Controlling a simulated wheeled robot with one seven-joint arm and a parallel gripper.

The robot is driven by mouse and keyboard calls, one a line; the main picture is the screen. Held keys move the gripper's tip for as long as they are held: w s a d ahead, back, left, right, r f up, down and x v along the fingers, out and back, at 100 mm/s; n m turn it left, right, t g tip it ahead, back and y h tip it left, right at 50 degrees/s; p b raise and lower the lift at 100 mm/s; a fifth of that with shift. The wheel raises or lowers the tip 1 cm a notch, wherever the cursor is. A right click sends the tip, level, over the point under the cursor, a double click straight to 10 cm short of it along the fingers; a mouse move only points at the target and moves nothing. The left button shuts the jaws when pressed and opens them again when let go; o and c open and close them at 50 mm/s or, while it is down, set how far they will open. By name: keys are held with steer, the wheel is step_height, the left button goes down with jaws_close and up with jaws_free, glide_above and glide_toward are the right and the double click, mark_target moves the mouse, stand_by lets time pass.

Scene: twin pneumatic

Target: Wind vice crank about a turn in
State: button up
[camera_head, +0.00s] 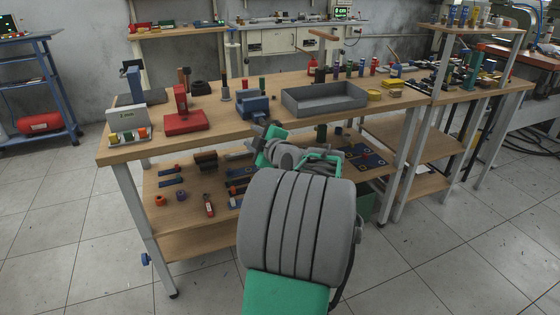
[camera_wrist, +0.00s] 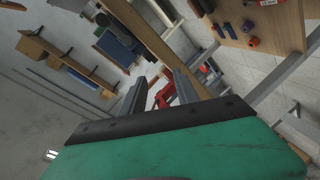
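A blue vice-like block (camera_head: 254,105) stands on the workbench top near the front edge, left of a grey tray. Its crank cannot be made out; my wrist and gripper cover the area just in front of and below it. My gripper (camera_head: 250,146) is at the bench's front edge, below the blue block, and points left. In the wrist view, its two dark fingers (camera_wrist: 160,84) stand apart. A red tool (camera_wrist: 163,94) shows between them but lies farther off. It is the red stand (camera_head: 184,120) on the bench top. I see nothing held.
The grey tray (camera_head: 323,98) is on the workbench (camera_head: 225,131), with several bottles behind it. The lower shelf (camera_head: 180,235) holds tools and rings.

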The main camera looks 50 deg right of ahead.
mark_target(281, 126)
steer(key=s+d+f+h+b, duration=0.1)
steer(key=s+d+h+b, duration=0.15)
steer(key=s+d, duration=0.55)
steer(key=shift+t+h, duration=0.35)
steer(key=shift+t, duration=0.05)
steer(key=x, duration=0.9)
steer(key=shift+w, duration=0.1)
steer(key=shift+a, duration=0.1)
steer(key=shift+c, duration=0.4)
jaws_close()
